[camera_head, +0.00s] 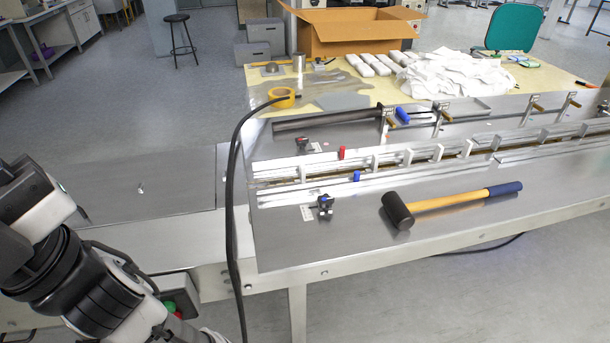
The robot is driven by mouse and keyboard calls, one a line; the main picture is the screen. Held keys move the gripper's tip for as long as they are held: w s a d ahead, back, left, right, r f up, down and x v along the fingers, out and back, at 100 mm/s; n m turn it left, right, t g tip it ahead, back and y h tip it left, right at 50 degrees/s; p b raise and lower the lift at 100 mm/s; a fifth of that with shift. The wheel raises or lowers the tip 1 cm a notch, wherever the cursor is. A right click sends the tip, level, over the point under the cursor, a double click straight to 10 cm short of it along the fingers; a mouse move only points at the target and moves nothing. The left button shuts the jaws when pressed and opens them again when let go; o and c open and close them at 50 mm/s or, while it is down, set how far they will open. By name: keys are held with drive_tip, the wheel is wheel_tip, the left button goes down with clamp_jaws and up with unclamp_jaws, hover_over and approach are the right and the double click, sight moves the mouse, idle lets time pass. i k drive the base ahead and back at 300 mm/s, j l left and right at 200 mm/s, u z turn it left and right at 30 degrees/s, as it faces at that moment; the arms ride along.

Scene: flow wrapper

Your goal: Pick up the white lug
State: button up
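Several pale upright lugs stand in a row along the slotted metal track of the flow wrapper (285,222). One white lug (466,147) stands right of the track's middle, and others that look light grey or white (408,157) stand to its left. I cannot tell for sure which is the one named. My arm shows at the lower left, well apart from the lugs. It runs out of the picture at the bottom edge, so my gripper is not in view.
A black-headed mallet (450,203) with a yellow and blue handle lies on the near steel deck. Red (341,153) and blue (357,176) pieces sit by the track. A black cable (232,190) hangs before the machine. Behind are yellow tape (281,97) and a cardboard box (350,32).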

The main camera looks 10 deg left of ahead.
sight(302, 166)
drive_tip(key=l+u, duration=0.1)
drive_tip(key=u, duration=0.65)
drive_tip(key=l+u, duration=0.9)
drive_tip(key=l, duration=0.45)
drive_tip(key=l+u, duration=0.15)
drive_tip(key=l, duration=0.45)
drive_tip(key=i+l, duration=0.2)
drive_tip(key=l, duration=0.15)
